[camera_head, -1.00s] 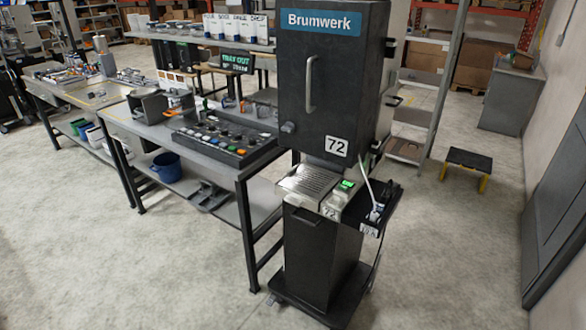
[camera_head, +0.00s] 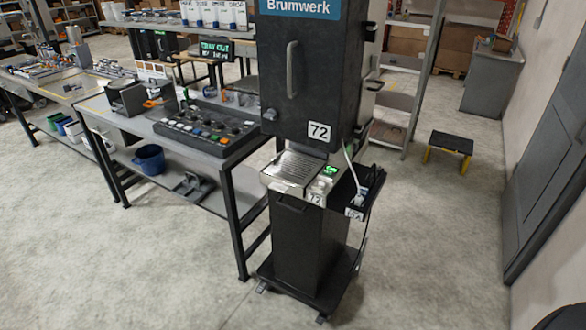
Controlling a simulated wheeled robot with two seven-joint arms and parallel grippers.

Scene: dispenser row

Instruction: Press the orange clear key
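A dark key panel (camera_head: 207,129) with several coloured keys and knobs lies on the grey workbench, left of the tall black dispenser (camera_head: 307,85). The dispenser bears the name Brumwerk and the number 72. At its waist is a metal grate (camera_head: 292,168) with a small green-lit display (camera_head: 330,170) beside it. Neither of my grippers is in view.
The workbench (camera_head: 165,140) runs to the left, with a blue bucket (camera_head: 148,159) on its lower shelf. A black side tray (camera_head: 365,195) juts from the dispenser's right. A black and yellow step stool (camera_head: 449,151) stands at the right. The floor in front is clear.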

